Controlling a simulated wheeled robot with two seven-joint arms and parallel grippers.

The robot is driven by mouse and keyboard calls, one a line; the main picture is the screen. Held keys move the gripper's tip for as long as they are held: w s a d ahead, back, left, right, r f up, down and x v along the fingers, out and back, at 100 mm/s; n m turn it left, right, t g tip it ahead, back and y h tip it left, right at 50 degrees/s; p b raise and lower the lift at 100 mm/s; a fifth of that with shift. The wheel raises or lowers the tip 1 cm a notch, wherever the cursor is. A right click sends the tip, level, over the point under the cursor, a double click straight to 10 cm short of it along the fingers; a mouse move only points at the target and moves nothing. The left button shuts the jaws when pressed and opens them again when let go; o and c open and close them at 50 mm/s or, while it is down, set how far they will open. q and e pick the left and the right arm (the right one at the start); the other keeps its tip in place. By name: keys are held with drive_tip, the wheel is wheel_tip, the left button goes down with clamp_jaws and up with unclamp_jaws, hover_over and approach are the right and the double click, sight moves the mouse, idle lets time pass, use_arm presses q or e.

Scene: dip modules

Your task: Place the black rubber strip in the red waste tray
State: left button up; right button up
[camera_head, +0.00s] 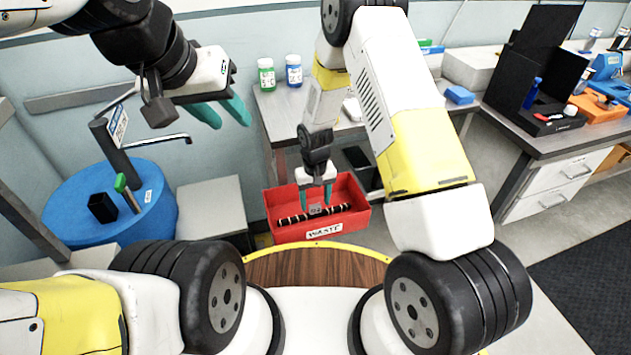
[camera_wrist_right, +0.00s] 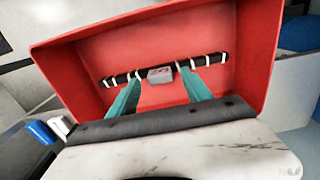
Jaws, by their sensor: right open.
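The black rubber strip (camera_head: 291,218), with pale bands and a grey block at its middle, lies inside the red waste tray (camera_head: 285,235), which is labelled WASTE. My right gripper (camera_head: 315,197) points down into the tray with its fingers apart. In the right wrist view, the strip (camera_wrist_right: 118,79) runs across the tray (camera_wrist_right: 255,40), and the fingertips of my right gripper (camera_wrist_right: 160,80) are beside the grey block, with space between them and it. Whether the fingers touch the strip cannot be told. My left gripper (camera_head: 228,120) hangs at upper left, fingers apart and empty.
A blue round stand (camera_head: 75,220) with a black cup (camera_head: 102,207) is at left. A green-labelled bottle (camera_head: 267,75) and a blue-labelled one (camera_head: 294,72) stand on the bench behind the tray. A second bench (camera_head: 540,140) with equipment is at right.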

wheel_tip(320, 180, up, 9)
wheel_tip(320, 180, up, 11)
drive_tip(key=t, duration=0.1)
hover_over(315, 206)
drive_tip(key=d, duration=0.4)
drive_tip(key=s+d+r+m+t+y, duration=0.1)
drive_tip(key=s+d+r, duration=0.15)
drive_tip(key=r, duration=0.35)
drive_tip(key=s+d+r+m+t+y, duration=0.1)
drive_tip(key=s+d+r, duration=0.15)
drive_tip(key=r, duration=0.35)
drive_tip(key=s+d+r+t, duration=0.1)
drive_tip(key=s+d+r, duration=0.1)
drive_tip(key=s+r, duration=0.3)
drive_tip(key=s+d+r+m+t, duration=0.1)
drive_tip(key=s+r, duration=0.4)
drive_tip(key=s, duration=0.5)
drive_tip(key=d+t, duration=0.1)
drive_tip(key=d, duration=0.1)
drive_tip(key=shift+s+d+r, duration=0.25)
drive_tip(key=shift+s+d, duration=0.1)
drive_tip(key=shift+s, duration=0.05)
drive_tip(key=shift+c, duration=0.5)
